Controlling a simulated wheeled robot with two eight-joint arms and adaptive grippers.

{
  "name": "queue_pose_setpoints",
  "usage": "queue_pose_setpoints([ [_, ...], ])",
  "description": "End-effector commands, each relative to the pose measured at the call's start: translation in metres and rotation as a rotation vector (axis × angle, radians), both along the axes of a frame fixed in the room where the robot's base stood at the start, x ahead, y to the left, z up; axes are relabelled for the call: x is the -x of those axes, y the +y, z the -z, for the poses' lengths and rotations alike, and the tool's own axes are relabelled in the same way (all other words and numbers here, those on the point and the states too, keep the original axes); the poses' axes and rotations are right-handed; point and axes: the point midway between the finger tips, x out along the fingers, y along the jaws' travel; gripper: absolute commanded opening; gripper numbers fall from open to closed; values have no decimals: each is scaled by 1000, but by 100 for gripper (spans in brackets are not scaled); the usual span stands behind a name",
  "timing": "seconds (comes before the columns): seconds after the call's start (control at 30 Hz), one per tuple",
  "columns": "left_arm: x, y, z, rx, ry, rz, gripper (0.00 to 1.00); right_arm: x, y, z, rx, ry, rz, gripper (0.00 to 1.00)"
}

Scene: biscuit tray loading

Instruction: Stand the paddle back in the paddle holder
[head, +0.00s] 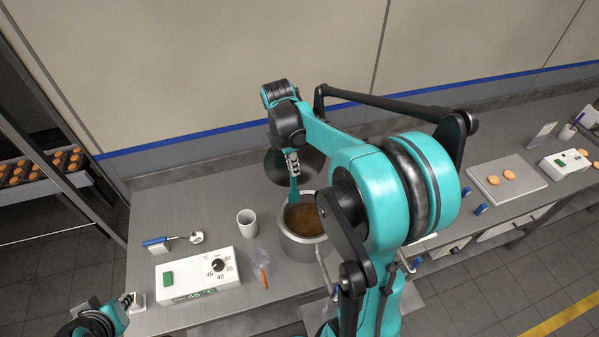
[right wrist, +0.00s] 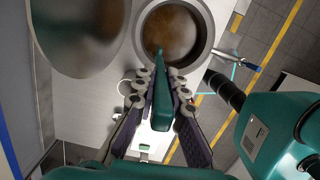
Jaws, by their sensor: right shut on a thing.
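My right gripper (head: 293,164) is shut on the teal paddle (head: 294,190). In the right wrist view the paddle (right wrist: 161,95) lies between the two fingers, its far end over the pot's brown contents. Whether that end touches the contents I cannot tell. The steel pot (head: 303,247) stands on the counter, partly hidden by my right arm. A white cup-like vessel (head: 247,226), which may be the paddle holder, stands upright left of the pot and looks empty. My left gripper (head: 130,299) is at the lower left, away from these; its jaws are too small to judge.
A dark round lid (head: 277,168) is behind the pot. A board with biscuits (head: 520,190) is at right.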

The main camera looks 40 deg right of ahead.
Motion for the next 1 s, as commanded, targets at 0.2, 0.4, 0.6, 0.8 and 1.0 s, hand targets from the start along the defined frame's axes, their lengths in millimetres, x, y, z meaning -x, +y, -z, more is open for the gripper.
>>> queue_pose_setpoints([
  [0.2, 0, 0, -16, 0, 0, 0, 17, -67, 73, 24, 1, -1, -168, 0],
  [0.4, 0, 0, -23, 0, 0, 0, 17, -97, 124, 45, 1, -1, -266, 0],
  [0.6, 0, 0, -23, 0, 0, 0, 17, -106, 141, 55, 1, -1, -297, 0],
  [0.8, 0, 0, -18, 0, 0, 0, 17, -106, 142, 65, 0, -1, -298, 0],
  [1.0, 0, 0, -10, 0, 0, 0, 17, -106, 141, 82, 0, -1, -297, 0],
])
